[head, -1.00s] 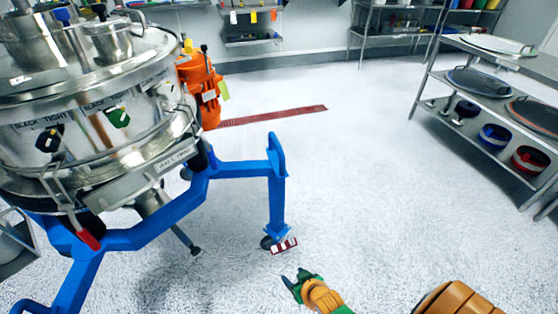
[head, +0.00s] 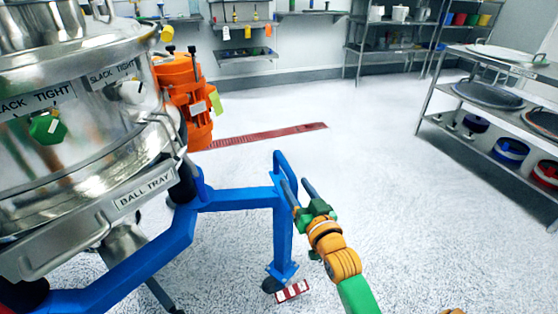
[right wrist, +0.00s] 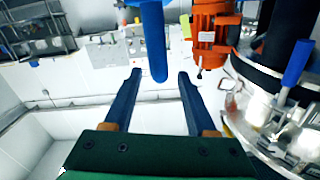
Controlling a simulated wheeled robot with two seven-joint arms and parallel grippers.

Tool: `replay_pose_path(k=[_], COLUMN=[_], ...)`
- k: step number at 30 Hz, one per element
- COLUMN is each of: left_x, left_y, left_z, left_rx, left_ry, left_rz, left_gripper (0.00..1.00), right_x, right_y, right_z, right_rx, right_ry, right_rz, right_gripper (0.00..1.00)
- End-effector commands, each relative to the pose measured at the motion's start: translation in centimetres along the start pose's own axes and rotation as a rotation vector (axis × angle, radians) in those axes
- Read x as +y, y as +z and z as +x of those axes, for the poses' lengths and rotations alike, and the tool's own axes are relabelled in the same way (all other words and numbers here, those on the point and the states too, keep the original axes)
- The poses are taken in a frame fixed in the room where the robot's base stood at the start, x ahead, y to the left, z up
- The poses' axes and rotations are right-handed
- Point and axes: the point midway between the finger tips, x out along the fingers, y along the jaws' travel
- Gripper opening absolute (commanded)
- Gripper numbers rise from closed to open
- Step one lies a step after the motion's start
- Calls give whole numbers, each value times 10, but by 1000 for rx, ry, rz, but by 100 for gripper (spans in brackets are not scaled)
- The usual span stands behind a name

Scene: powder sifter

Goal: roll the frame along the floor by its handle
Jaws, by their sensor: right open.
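The blue frame (head: 240,198) carries the steel powder sifter (head: 85,150). Its right leg stands on a caster (head: 270,285) with a red-and-white pedal (head: 292,291). My right gripper (head: 298,184) is open at the handle's right side. In the right wrist view, the handle (right wrist: 153,35) shows between the two spread fingers of my right gripper (right wrist: 159,74); whether it is fully between them in depth I cannot tell. My left gripper is not in view.
An orange motor (head: 182,95) stands behind the sifter. A red floor grate (head: 268,136) lies beyond the frame. A steel shelf rack (head: 490,115) with lids and tubs stands at right. The white floor between frame and rack is clear.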

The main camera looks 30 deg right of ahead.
Motion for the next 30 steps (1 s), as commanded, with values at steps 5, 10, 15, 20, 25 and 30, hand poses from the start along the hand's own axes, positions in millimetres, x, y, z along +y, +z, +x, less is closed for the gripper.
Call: replay_pose_path(k=[5,10,15,20,25,30], left_x=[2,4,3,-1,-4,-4], left_y=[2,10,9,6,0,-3], left_z=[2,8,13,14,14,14], left_rx=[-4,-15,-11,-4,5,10], left_ry=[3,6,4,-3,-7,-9], left_rz=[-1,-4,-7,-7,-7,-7], left_gripper=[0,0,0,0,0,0], right_x=[0,0,0,0,0,0], right_y=[-1,0,0,-1,-1,-1], right_z=[9,39,63,71,71,71], right_rx=[6,7,5,4,3,3], right_ry=[-1,0,0,0,0,0], right_rz=[1,1,0,-1,0,0], right_gripper=[57,57,57,57,57,16])
